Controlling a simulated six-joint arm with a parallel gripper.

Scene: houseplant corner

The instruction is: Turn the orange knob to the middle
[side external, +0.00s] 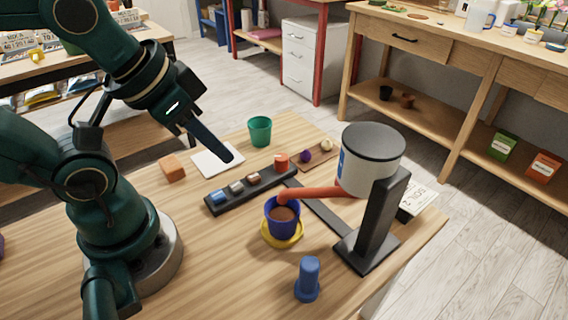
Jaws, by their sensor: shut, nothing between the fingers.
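The orange knob (281,161) is a short upright cylinder at the far right end of a black control strip (266,184) on the wooden table. Its pointer or setting is too small to read. The strip also carries a blue, a grey and a brownish small control in a row. My gripper (233,157) comes down from the upper left, shut and empty. Its fingertips appear above the white sheet, to the left of the knob and apart from it.
A white dispenser (368,170) with an orange spout stands on a black stand, spout over a blue pot (280,223) on a yellow saucer (268,238). Around the strip are a green cup (260,131), an orange block (172,168), a white sheet (208,164) and a brown tray (324,160). A blue peg-like object (308,278) stands in front.

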